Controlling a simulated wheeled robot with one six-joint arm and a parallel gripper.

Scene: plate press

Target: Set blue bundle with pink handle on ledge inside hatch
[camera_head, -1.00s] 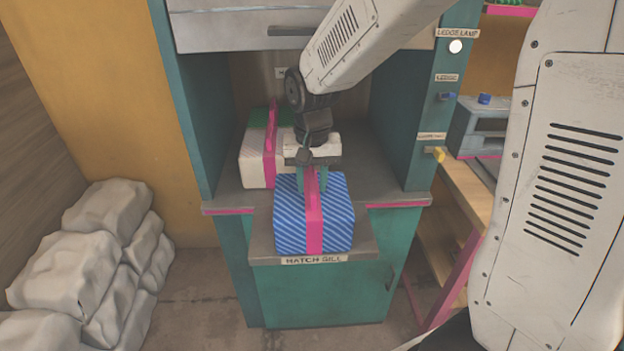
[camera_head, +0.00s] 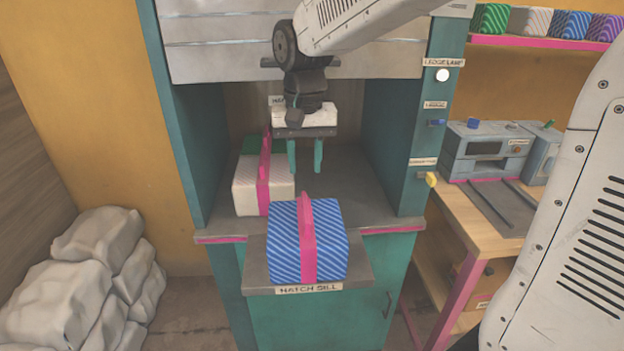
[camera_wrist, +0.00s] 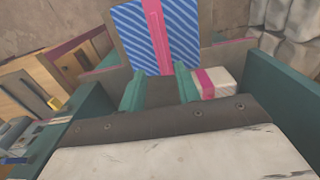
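The blue striped bundle (camera_head: 276,245) with its pink handle (camera_head: 307,215) sits upright on the hatch sill (camera_head: 358,277), at the front of the opening. It also shows in the wrist view (camera_wrist: 190,30). My gripper (camera_head: 305,172) is open and empty, above and behind the bundle, inside the hatch opening. Its two green fingers point down and are apart from the bundle. The inner ledge surface (camera_head: 345,195) lies behind the sill. A white bundle with a pink band (camera_head: 246,197) stands on it at the left, with a green one (camera_head: 250,145) behind it.
Teal side walls (camera_head: 393,130) and a raised grey shutter (camera_head: 220,45) frame the opening. A lamp button, blue lever and yellow knob (camera_head: 430,180) sit on the right post. A workbench (camera_head: 470,210) stands at right, pale sacks (camera_head: 95,270) at left. The ledge's right side is clear.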

